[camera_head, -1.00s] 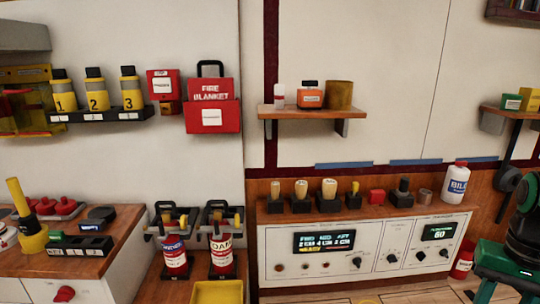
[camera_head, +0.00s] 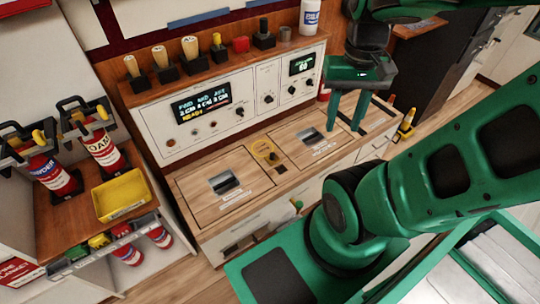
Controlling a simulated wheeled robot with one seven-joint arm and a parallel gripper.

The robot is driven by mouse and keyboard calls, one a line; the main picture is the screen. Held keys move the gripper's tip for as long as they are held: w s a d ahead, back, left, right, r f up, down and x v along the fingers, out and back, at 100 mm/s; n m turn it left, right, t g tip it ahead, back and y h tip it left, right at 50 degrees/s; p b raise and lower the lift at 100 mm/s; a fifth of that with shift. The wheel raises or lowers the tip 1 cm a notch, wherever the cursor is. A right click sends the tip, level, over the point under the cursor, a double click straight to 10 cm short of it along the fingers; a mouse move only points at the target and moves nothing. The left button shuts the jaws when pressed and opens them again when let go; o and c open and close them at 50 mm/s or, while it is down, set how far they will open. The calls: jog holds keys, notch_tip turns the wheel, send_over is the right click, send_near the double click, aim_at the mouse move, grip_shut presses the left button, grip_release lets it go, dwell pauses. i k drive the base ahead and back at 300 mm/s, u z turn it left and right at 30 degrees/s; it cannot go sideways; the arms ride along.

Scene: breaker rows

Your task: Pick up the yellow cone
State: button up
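A small yellow cone-like object (camera_head: 406,126) with dark markings stands on the floor at the right, near the dark cabinet. It is small in view and its base is hard to make out. My green gripper (camera_head: 344,126) points down over the right end of the wooden counter. Its two fingers are apart with nothing between them. It is to the left of the yellow cone and apart from it.
The wooden counter (camera_head: 245,208) carries two inset panels and a yellow plate (camera_head: 266,153). A control console (camera_head: 195,112) stands behind it. A yellow tray (camera_head: 123,195) and red extinguishers (camera_head: 104,152) are at the left. A dark cabinet (camera_head: 436,68) stands behind the cone.

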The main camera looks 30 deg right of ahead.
aim_at(405, 127)
jog(key=z, duration=3.3)
jog(key=i, duration=1.75)
